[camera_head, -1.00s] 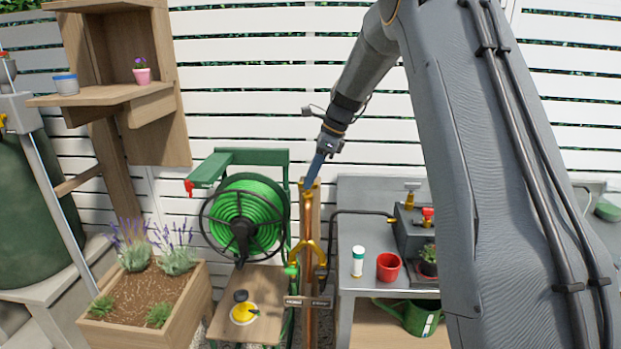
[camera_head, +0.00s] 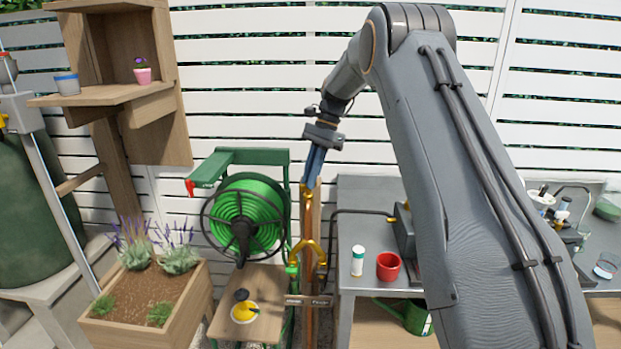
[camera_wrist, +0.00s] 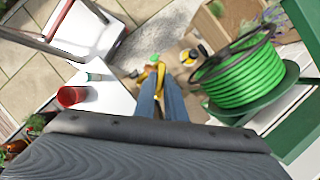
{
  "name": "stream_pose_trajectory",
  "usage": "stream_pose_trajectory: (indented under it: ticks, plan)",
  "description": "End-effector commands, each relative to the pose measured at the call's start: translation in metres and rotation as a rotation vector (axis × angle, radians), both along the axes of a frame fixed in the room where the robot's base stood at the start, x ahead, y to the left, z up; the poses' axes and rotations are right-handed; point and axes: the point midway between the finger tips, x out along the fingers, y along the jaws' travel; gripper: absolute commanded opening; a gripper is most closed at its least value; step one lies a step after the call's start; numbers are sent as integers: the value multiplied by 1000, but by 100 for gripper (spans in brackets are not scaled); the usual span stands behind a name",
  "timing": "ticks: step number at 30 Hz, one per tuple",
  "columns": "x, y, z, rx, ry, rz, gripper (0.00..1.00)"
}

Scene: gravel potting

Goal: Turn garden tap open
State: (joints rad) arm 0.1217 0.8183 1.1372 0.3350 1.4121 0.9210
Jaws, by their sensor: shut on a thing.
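The garden tap is a brass fitting on a copper-coloured standpipe (camera_head: 308,325) in the middle of the head view. Its brass top part (camera_head: 306,198) is at the tips of my gripper (camera_head: 311,183). A forked brass outlet (camera_head: 307,247) sits lower on the pipe. My gripper has blue fingers pointing down and is shut on the brass tap part. In the wrist view the fingers (camera_wrist: 161,88) reach towards yellow brass (camera_wrist: 154,77), which they partly hide. I cannot tell how far the tap is turned.
A green hose reel (camera_head: 240,222) stands close on the left of the pipe, above a small wooden shelf (camera_head: 266,290). A metal bench on the right carries a red cup (camera_head: 388,266) and a white bottle (camera_head: 358,260). A wooden planter (camera_head: 200,300) is at left.

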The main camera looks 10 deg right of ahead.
Motion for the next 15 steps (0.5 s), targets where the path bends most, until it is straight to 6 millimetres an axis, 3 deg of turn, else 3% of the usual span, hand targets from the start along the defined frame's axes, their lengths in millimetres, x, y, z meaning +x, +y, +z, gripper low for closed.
stream_pose_trajectory:
  ticks: [15]
  plan:
    - [4,3,0,-1,-3,483,0]
